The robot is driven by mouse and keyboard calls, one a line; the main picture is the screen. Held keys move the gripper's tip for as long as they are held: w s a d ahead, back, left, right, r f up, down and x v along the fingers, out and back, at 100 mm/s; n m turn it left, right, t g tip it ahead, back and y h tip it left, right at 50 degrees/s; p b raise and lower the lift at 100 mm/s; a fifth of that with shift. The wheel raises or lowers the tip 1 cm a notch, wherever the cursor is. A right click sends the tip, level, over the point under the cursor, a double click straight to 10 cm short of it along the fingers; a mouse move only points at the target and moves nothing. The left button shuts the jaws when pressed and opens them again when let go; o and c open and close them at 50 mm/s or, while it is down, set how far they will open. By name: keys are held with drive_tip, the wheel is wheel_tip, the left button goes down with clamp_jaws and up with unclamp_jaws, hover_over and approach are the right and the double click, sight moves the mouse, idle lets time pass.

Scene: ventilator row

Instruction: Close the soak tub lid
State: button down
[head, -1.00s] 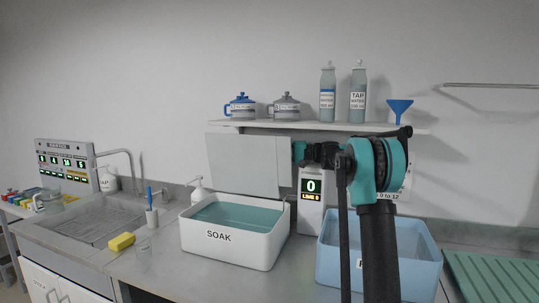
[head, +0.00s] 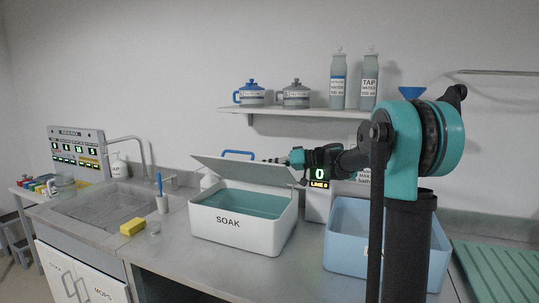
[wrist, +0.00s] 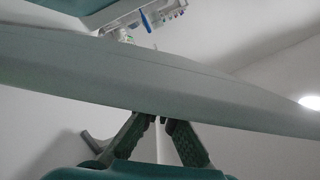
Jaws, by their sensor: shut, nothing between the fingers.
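The white soak tub (head: 228,231), marked SOAK, stands on the counter with teal liquid inside. A blue handle (head: 238,153) shows on the lid's far side. My gripper (head: 269,160) is behind the lid's upper right part, its tips partly hidden. In the wrist view the lid (wrist: 150,80) crosses the picture as a grey slab. The shut, empty fingers (wrist: 157,119) reach its edge and seem to touch it.
A blue tub (head: 345,245) stands to the right, with a display unit (head: 318,205) between the tubs. A shelf (head: 300,110) with pots and bottles hangs above. A yellow sponge (head: 132,227), a glass and the sink (head: 105,205) are at left. A green ribbed mat (head: 490,270) lies far right.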

drive_tip(key=s+a+f+n+t+h, duration=0.1)
drive_tip(key=s+f+n, duration=0.4)
drive_tip(key=f, duration=0.6)
drive_tip(key=shift+a+f+n+t, duration=0.4)
drive_tip(key=shift+t, duration=0.1)
drive_tip(key=shift+s, duration=0.15)
